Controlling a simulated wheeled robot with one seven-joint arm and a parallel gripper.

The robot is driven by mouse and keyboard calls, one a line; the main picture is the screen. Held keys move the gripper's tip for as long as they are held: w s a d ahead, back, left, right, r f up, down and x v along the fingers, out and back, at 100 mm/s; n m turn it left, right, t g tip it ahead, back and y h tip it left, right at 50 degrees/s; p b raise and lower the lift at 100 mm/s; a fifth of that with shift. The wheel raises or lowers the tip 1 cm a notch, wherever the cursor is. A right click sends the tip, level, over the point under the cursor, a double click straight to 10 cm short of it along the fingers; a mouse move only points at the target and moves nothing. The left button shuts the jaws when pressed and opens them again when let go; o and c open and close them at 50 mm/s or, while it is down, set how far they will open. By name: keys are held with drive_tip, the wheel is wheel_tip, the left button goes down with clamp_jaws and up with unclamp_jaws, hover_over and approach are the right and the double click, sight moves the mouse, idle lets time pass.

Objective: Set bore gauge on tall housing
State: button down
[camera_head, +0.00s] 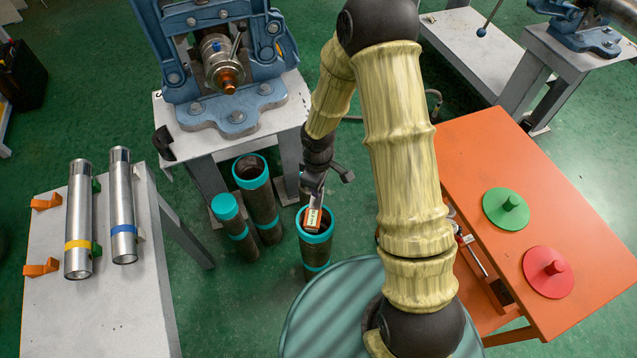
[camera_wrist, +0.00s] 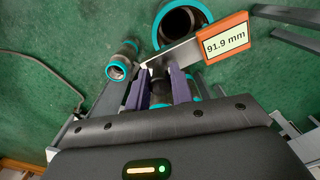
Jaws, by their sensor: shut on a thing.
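The bore gauge has an orange-framed display (camera_wrist: 222,38) reading 91.9 mm, joined to a grey bar; its display also shows in the head view (camera_head: 312,219). My gripper (camera_wrist: 157,85) is shut on the gauge, its purple fingers beside the bar. In the head view my gripper (camera_head: 315,194) points down, with the gauge over the mouth of the right teal-collared housing (camera_head: 316,255). I cannot tell whether the gauge touches its rim. Two more teal-collared housings, a wide one (camera_head: 257,190) and a narrower one (camera_head: 232,219), stand to the left. Which is tallest is unclear.
A blue pipe vise (camera_head: 225,80) sits on a grey stand behind the housings. A pale table (camera_head: 110,315) with two metal cylinders is at left. An orange table (camera_head: 480,160) with green and red lids is at right. Green floor lies between.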

drive_tip(key=shift+s+a+f+b, duration=0.15)
drive_tip(key=shift+f+b, duration=0.45)
drive_tip(key=shift+f, duration=0.35)
drive_tip(key=shift+f+b, duration=1.25)
drive_tip(key=shift+f, duration=0.35)
drive_tip(key=shift+r, duration=0.1)
drive_tip(key=shift+f, duration=0.2)
drive_tip(key=shift+f, duration=0.2)
drive_tip(key=c, duration=1.1)
unclamp_jaws()
drive_tip(key=shift+c, duration=0.2)
drive_tip(key=shift+r+p, duration=3.1)
drive_tip(key=shift+r, duration=0.4)
